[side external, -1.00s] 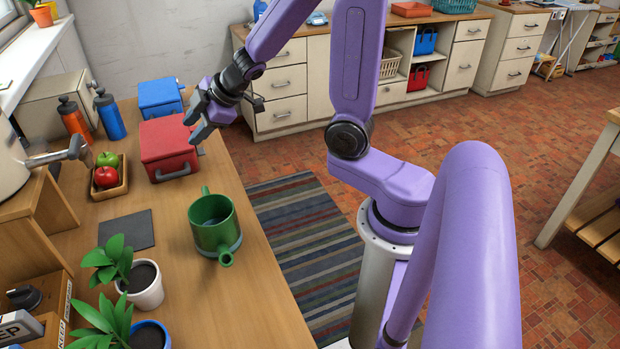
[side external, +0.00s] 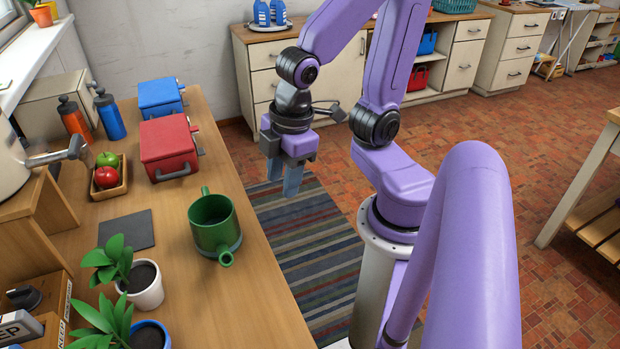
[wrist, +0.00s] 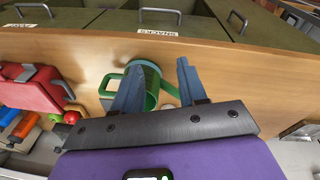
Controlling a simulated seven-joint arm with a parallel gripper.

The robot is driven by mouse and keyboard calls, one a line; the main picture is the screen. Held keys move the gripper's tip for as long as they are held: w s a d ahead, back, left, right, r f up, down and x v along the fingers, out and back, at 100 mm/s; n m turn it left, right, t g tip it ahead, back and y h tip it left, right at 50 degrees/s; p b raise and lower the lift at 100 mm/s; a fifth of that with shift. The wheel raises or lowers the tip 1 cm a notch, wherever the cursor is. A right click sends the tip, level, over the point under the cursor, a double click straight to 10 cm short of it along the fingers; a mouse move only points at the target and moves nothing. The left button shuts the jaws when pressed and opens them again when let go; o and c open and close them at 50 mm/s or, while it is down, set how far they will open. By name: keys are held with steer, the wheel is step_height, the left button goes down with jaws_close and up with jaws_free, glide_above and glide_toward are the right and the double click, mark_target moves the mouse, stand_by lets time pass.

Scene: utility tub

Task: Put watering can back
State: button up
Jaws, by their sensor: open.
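The green watering can (side external: 215,236) stands upright on the wooden bench near its right edge, its spout towards the camera and its handle at the far side. My gripper (side external: 282,186) hangs open and empty, fingers down, beyond the bench's right edge in the side view and apart from the can. In the wrist view the can (wrist: 152,90) shows beyond my open fingers (wrist: 158,78), partly hidden by the left one. A flat dark square mat (side external: 126,229) lies bare on the bench, left of the can.
The red box (side external: 168,145) and blue box (side external: 160,97) stand farther back on the bench. Apples sit in a wooden tray (side external: 109,190) at left. Two potted plants (side external: 146,285) stand at the front left. Drawers labelled SNACKS (wrist: 157,32) show in the wrist view. Bare bench surrounds the can.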

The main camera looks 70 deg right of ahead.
steer(key=shift+n+g, duration=0.4)
steer(key=shift+g, duration=0.3)
steer(key=s, duration=0.5)
steer(key=shift+d+r, duration=0.1)
steer(key=shift+r, duration=0.05)
stand_by(0.3)
